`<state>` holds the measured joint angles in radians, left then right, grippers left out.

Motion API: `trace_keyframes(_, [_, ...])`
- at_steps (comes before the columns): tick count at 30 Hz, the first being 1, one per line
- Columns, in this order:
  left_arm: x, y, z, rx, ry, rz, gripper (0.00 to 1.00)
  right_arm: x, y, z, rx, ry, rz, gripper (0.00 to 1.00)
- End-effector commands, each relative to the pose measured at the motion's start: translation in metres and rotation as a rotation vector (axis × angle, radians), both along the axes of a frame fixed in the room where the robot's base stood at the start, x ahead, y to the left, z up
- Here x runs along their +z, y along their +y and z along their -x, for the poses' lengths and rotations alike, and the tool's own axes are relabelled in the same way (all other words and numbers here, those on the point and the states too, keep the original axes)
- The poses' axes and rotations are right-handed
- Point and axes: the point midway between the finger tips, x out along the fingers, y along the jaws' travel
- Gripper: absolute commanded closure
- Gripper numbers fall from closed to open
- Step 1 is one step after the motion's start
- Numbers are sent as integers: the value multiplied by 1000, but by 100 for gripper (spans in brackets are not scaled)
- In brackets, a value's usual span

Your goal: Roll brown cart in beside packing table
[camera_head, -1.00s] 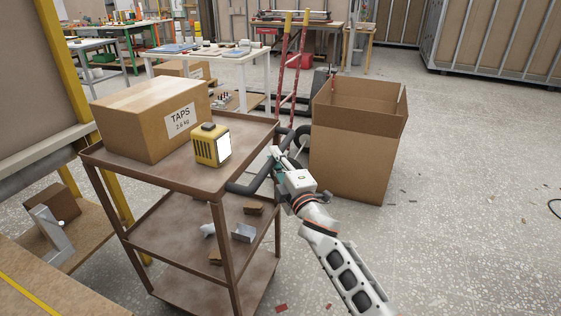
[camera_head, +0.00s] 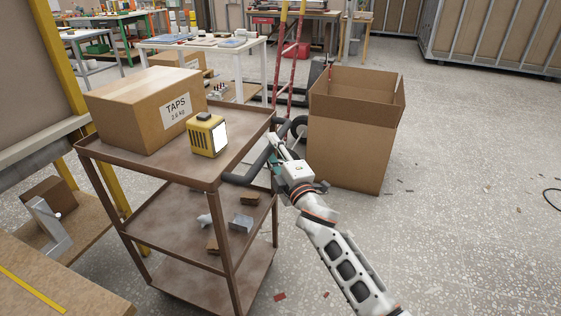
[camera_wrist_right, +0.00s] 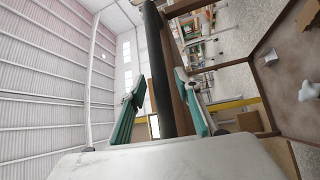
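The brown cart (camera_head: 150,173), a three-shelf trolley, stands left of centre in the head view. Its dark handle (camera_head: 243,180) sticks out on the right side. My right gripper (camera_head: 275,150) is at this handle. My left gripper is not in view.
A TAPS carton (camera_head: 120,125) and a yellow device (camera_head: 204,140) ride on the cart's top shelf, with small pieces below. A tall open cardboard box (camera_head: 347,150) stands right of the handle. A yellow post (camera_head: 61,50) rises at the left.

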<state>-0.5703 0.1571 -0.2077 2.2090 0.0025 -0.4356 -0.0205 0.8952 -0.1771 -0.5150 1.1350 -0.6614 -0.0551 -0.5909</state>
Motion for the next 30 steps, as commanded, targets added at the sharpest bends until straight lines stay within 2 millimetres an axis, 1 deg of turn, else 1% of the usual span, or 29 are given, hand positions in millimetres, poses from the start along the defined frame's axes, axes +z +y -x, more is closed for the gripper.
trace_keyframes(5, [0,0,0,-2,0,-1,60,-5,-11,19,0,0,4,67])
trace_keyframes(18, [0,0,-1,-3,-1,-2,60,-15,-45,82,1,2,2,67])
trace_keyframes(24, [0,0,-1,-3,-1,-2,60,-16,-54,97,1,2,1,67])
trace_keyframes(30, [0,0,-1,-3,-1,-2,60,-17,-55,100,1,2,0,67])
